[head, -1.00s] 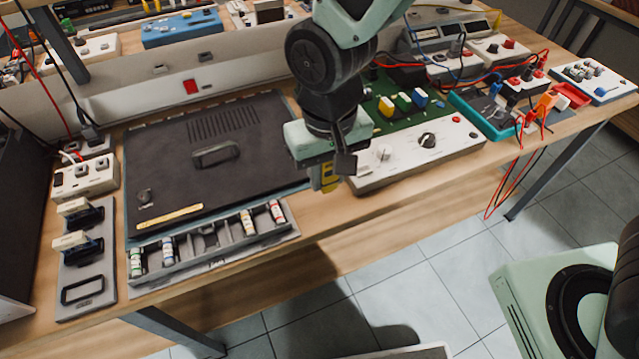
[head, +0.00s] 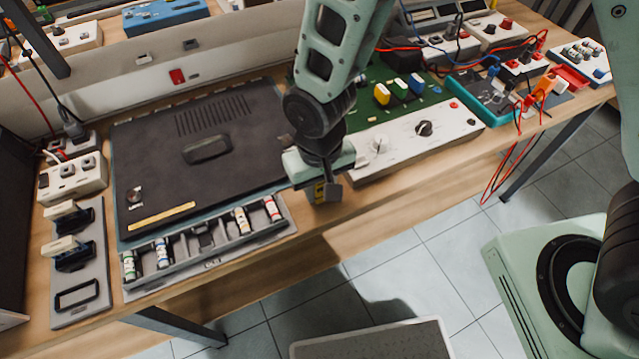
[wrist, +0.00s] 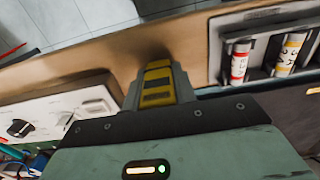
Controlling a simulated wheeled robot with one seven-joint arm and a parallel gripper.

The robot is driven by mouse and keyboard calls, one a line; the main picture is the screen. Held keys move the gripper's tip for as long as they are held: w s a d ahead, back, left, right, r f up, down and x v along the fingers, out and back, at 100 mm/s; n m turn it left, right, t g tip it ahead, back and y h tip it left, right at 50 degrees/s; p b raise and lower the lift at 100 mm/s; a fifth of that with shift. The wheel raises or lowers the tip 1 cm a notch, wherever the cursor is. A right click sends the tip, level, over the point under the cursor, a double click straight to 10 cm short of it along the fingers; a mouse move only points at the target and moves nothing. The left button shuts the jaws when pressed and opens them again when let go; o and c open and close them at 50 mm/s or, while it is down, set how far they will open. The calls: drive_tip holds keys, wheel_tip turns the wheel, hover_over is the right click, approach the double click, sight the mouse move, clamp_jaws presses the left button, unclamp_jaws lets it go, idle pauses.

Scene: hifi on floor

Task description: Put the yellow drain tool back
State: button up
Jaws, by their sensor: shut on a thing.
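The yellow drain tool (wrist: 158,84), a small block with dark markings, is between the jaws of my gripper (wrist: 158,98) in the wrist view.
A compartment tray (head: 200,262) with several small cylinders lies along the front edge. Behind it is a dark panel case (head: 165,180). A white control panel with knobs (head: 410,145) and a green circuit board are to the right. Red wires (head: 512,160) hang off the edge.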

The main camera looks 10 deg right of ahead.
drive_tip(key=shift+f, duration=0.2)
drive_tip(key=o, duration=1)
drive_tip(key=shift+c, duration=0.2)
wheel_tip(320, 180, up, 12)
drive_tip(key=shift+r+b, duration=0.2)
drive_tip(key=shift+b, duration=0.15)
drive_tip(key=s+d+r+n, duration=0.4)
drive_tip(key=s+d+r, duration=0.2)
drive_tip(key=s, duration=0.5)
drive_tip(key=shift+d+n+y, duration=0.3)
drive_tip(key=shift+d, duration=0.8)
